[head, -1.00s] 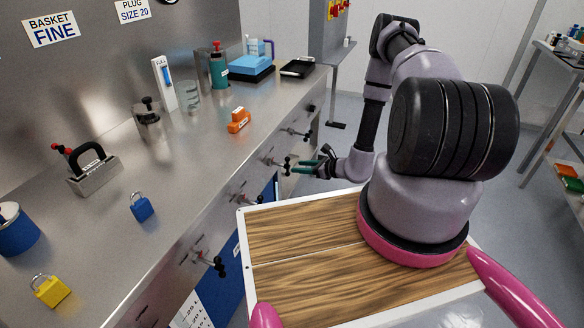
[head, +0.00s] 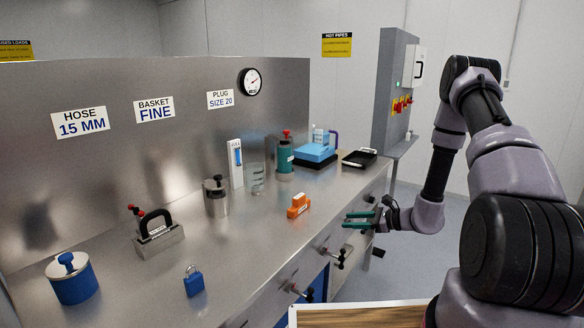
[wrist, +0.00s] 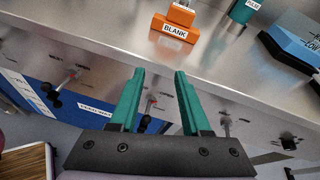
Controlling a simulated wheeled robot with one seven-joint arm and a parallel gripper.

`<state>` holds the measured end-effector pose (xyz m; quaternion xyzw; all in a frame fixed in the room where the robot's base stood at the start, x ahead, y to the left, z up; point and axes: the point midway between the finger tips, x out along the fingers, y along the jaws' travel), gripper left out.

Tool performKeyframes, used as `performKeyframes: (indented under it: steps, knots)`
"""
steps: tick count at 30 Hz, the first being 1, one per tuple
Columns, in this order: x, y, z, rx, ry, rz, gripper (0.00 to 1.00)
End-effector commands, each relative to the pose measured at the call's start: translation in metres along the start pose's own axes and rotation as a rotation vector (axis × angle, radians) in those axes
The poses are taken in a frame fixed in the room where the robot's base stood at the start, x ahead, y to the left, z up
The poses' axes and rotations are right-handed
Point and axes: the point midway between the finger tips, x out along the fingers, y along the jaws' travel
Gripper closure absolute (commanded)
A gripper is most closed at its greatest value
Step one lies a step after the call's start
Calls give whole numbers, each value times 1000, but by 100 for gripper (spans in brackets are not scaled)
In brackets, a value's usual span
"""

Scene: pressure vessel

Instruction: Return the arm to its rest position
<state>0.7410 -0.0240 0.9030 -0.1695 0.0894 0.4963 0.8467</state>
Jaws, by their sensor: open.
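My gripper (head: 360,220) is open and empty, with green fingers, at the front edge of the steel counter (head: 245,240). It is to the right of an orange block (head: 298,206). In the wrist view, my gripper's two fingers (wrist: 158,72) stand apart with nothing between them. They point towards the counter edge, and the orange block labelled BLANK (wrist: 175,22) lies beyond them. My arm is bent, with its elbow raised at the right of the head view.
Valve handles (head: 340,257) stick out from the counter front below my gripper. A blue padlock (head: 193,281), a blue pot (head: 72,280), a metal block with a black handle (head: 158,238) and a green bottle (head: 285,158) stand on the counter. A grey cabinet (head: 392,95) stands behind.

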Motion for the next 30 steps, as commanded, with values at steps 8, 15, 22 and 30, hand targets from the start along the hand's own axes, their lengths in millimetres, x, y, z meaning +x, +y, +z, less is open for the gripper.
performKeyframes:
  steps: [8,15,22,30]
  knots:
    - [-31,8,136,-322,8,245,53]
    - [-72,37,223,-606,85,422,53]
    - [-121,69,283,-884,214,540,53]
    - [-186,102,333,-1212,415,600,53]
